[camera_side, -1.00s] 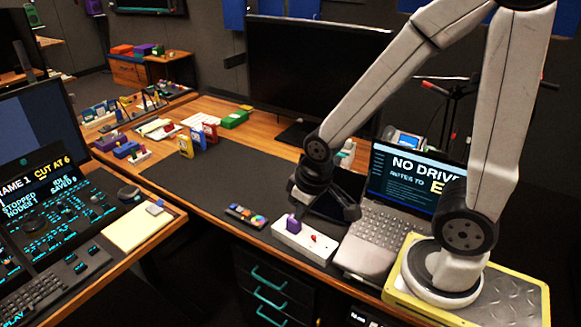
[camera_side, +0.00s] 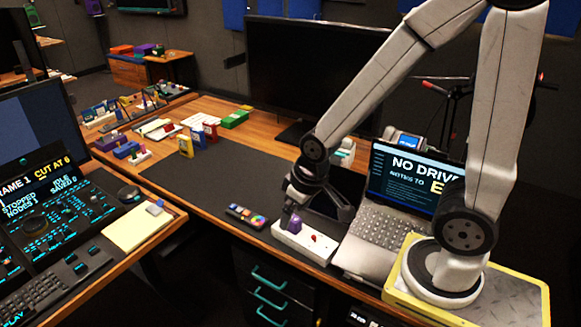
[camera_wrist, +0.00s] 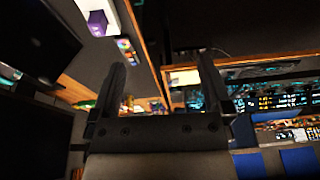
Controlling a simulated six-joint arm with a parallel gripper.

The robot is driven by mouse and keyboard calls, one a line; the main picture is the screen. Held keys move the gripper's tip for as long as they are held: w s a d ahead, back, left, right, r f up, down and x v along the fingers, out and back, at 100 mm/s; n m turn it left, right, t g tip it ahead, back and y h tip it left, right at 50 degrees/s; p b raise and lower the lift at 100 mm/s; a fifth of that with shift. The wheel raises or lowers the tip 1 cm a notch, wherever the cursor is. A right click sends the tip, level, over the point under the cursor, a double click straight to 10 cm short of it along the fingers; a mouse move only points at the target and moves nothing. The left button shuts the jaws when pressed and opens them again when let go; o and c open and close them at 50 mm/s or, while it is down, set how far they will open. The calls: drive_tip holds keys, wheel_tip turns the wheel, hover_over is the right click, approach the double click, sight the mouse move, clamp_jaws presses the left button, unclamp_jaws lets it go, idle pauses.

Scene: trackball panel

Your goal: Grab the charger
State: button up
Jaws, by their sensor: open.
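The charger looks to be the purple block (camera_side: 294,224) plugged upright into the left end of a white power strip (camera_side: 318,249) near the desk's front edge. In the wrist view the purple block (camera_wrist: 97,22) shows at the upper left on the white strip, outside the space between my fingers. My gripper (camera_side: 317,211) is open with nothing between its fingers. In the side view it hangs just above and behind the strip, with one finger close to the block. I cannot tell whether they touch. The open fingers (camera_wrist: 162,66) also show in the wrist view.
A small red part (camera_side: 313,238) sits on the strip right of the purple block. A remote with coloured buttons (camera_side: 246,216) lies to the left. A laptop (camera_side: 385,235) stands close on the right and a large monitor (camera_side: 310,75) behind. The dark mat (camera_side: 205,175) is mostly clear.

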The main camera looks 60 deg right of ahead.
drive_tip(key=w+a+f+m+t, duration=0.15)
drive_tip(key=w+m+t, duration=0.3)
drive_tip(key=w, duration=0.85)
drive_tip(key=w+d+f+m+h, duration=0.5)
drive_tip(key=w+f+m+h, duration=0.1)
drive_tip(key=w+m, duration=0.15)
drive_tip(key=m+g+h, duration=0.7)
drive_tip(key=g+h, duration=0.1)
drive_tip(key=g, duration=0.1)
approach(294, 221)
drive_tip(key=d+f, duration=0.2)
drive_tip(key=d, duration=0.1)
drive_tip(key=shift+w+d+f, duration=0.15)
drive_tip(key=shift+d+f, duration=0.15)
drive_tip(key=shift+d, duration=0.35)
drive_tip(key=shift+w+d+f, duration=0.15)
drive_tip(key=shift+d+f, duration=0.15)
drive_tip(key=shift+d, duration=0.35)
drive_tip(key=shift+s+x, duration=0.1)
drive_tip(key=shift+x, duration=1.2)
drive_tip(key=shift+s+x, duration=0.15)
drive_tip(key=shift+x, duration=1.15)
